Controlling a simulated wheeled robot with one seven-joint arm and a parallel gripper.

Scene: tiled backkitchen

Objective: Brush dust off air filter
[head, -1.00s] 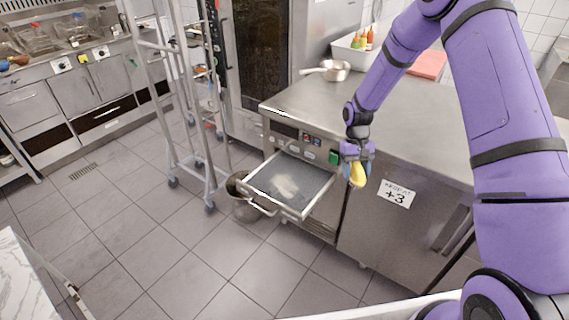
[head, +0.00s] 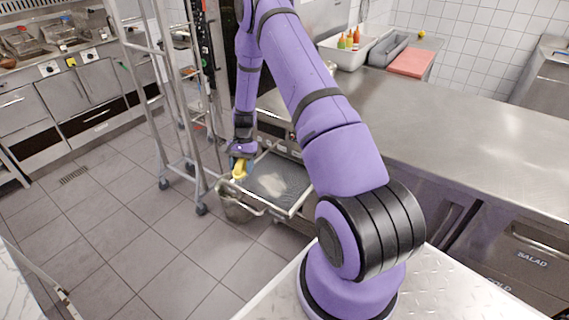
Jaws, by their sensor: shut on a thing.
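The air filter (head: 292,181) is a grey mesh panel in a pulled-out metal drawer frame under the steel counter. A pale patch of dust (head: 272,184) lies near its middle. My gripper (head: 240,165) is shut on a yellow brush (head: 240,171) and points down at the drawer's left edge. The brush appears at or just above the frame's rim; I cannot tell if it touches. My arm hides the drawer's right part and the panel behind it.
A wheeled metal rack (head: 168,110) stands close on the left. The steel counter (head: 440,125) extends right. The tiled floor (head: 150,235) in front is open.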

